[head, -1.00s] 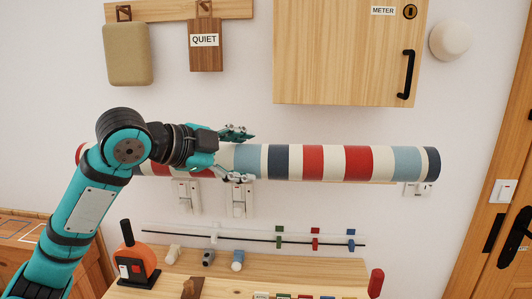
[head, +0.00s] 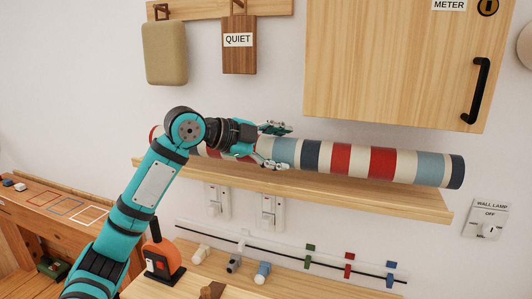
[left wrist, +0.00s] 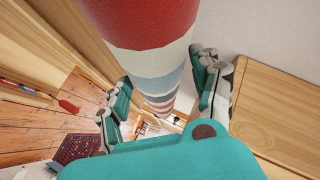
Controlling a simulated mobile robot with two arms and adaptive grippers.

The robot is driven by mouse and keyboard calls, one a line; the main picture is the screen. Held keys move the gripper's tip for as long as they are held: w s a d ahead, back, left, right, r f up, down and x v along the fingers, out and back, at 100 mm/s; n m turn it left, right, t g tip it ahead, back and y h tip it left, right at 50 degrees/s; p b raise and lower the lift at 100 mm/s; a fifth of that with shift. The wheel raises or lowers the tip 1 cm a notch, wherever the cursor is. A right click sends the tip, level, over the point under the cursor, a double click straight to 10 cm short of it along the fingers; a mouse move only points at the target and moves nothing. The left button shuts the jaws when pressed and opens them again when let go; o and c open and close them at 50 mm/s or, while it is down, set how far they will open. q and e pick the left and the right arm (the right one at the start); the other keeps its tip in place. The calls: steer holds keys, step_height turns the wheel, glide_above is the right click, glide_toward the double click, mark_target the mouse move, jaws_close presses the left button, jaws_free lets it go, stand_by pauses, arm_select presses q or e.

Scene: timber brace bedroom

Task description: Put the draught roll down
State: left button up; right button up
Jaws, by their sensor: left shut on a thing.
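The draught roll (head: 370,161) is a long striped tube in red, cream, light blue and navy. It lies nearly level along a wooden wall shelf (head: 400,199), its right end sloping slightly down in the head view. I cannot tell whether it touches the shelf or hangs just above it. My left gripper (head: 277,147) is shut around the roll left of its middle. In the left wrist view the roll (left wrist: 140,25) runs between the fingers of my left gripper (left wrist: 162,98). My arm hides part of the roll's left portion. My right gripper is not in view.
A wooden meter cabinet (head: 395,60) hangs above the roll's right half. A tan pad (head: 164,53) and a QUIET board (head: 239,45) hang upper left. Wall switches (head: 268,210) sit below the shelf. A WALL LAMP switch (head: 487,220) is at right. Small items stand on a lower bench.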

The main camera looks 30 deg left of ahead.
mark_target(265, 142)
arm_select(q)
steer(key=a, duration=0.1)
steer(key=w+a, duration=0.1)
steer(key=a+p, duration=0.1)
steer(key=a, duration=0.1)
steer(key=shift+w+r, duration=0.15)
steer(key=shift+w, duration=0.1)
steer(key=shift+a, duration=0.3)
steer(key=shift+w+a+f, duration=0.1)
steer(key=shift+f, duration=0.15)
step_height(265, 142, down, 2)
steer(key=shift+f+p, duration=0.2)
steer(key=shift+p, duration=0.4)
steer(key=shift+f, duration=0.4)
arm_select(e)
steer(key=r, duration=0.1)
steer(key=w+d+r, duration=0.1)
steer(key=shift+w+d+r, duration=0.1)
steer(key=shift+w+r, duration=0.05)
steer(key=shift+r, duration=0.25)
arm_select(q)
steer(key=o, duration=1.4)
steer(key=shift+f, duration=0.25)
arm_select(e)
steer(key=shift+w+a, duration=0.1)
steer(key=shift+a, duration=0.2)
